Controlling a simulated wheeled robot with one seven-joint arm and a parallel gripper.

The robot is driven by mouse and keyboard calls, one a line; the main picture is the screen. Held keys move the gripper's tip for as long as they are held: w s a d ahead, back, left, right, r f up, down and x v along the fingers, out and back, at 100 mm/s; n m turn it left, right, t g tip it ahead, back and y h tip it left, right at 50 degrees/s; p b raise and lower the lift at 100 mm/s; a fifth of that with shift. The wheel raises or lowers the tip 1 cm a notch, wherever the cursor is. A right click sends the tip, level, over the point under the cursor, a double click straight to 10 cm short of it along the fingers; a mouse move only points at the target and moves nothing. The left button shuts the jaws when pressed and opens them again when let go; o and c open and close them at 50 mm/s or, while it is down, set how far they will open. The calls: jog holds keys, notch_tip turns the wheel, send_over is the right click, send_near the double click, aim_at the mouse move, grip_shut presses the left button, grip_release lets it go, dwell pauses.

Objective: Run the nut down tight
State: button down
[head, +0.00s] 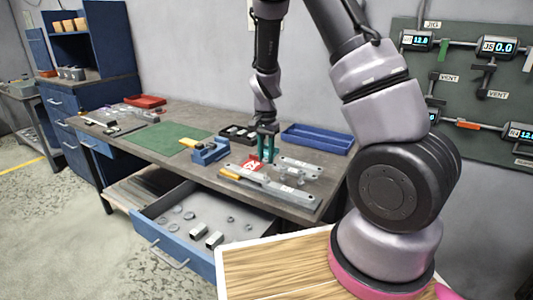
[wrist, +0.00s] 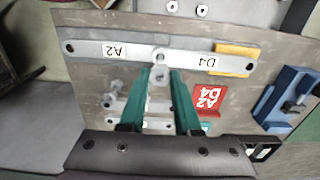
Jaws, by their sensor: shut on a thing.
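A long galvanized bar labelled A2 and D4 (wrist: 125,50) lies across the upper wrist view. It also shows near the bench's front edge in the head view (head: 270,187). A small round metal piece, seemingly the nut (wrist: 159,74), sits between the green fingertips of my gripper (wrist: 161,78), by the bar's middle. My gripper (head: 267,155) points down over the brackets and is shut on this piece. The fingers partly hide it, and I cannot tell whether it is seated on a thread. A red card marked A2 D4 (wrist: 208,97) lies beside the fingers.
Another bracket with upright bolts (head: 300,168) lies behind the bar. A blue vise (head: 210,152), dark tray (head: 232,139) and blue tray (head: 318,138) stand nearby. An open drawer (head: 178,253) with loose parts juts out below. The green mat (head: 165,138) is clear.

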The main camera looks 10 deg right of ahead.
aim_at(266, 163)
jog(key=shift+f, duration=1.7)
jog(key=shift+f, duration=0.95)
jog(key=m, duration=0.4)
jog(key=shift+a+m, duration=0.1)
jog(key=shift+m, duration=0.3)
jog(key=m, duration=1.2)
jog(key=shift+f+m, duration=0.1)
jog(key=shift+m, duration=0.2)
jog(key=m, duration=0.6)
jog(key=shift+m, duration=0.3)
jog(key=c, duration=0.8)
grip_release()
